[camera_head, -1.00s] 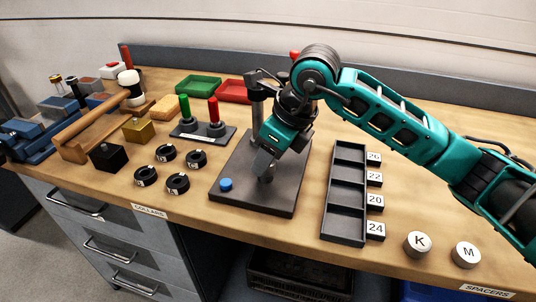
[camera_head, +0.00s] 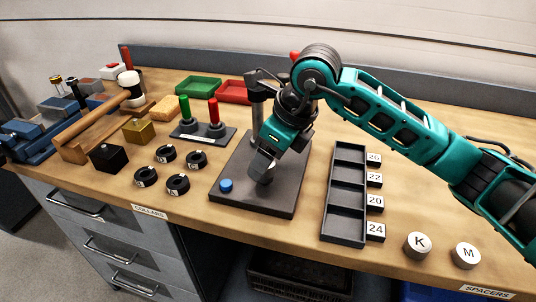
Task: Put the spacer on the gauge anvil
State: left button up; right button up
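The gauge stands mid-bench, with a dark base plate (camera_head: 247,201), a grey post (camera_head: 257,110) and a blue button (camera_head: 226,185). My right gripper (camera_head: 263,166) points down over the plate, low at the anvil's place. A small round grey part (camera_head: 268,178) shows just below its fingertips; I cannot tell whether this is the anvil or a spacer. The fingers overlap in this view, so their opening is hidden. Two pale round spacers, K (camera_head: 417,245) and M (camera_head: 465,255), lie at the front right. My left gripper is not in view.
A black slotted tray (camera_head: 344,228) with number tags stands right of the gauge. Several black collars (camera_head: 178,184) lie left of it. A stand (camera_head: 203,137) with green and red pegs is behind the collars. Green (camera_head: 199,86) and red trays sit at the back.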

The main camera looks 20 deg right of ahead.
jog(key=v, duration=1.2)
jog(key=shift+f, duration=0.1)
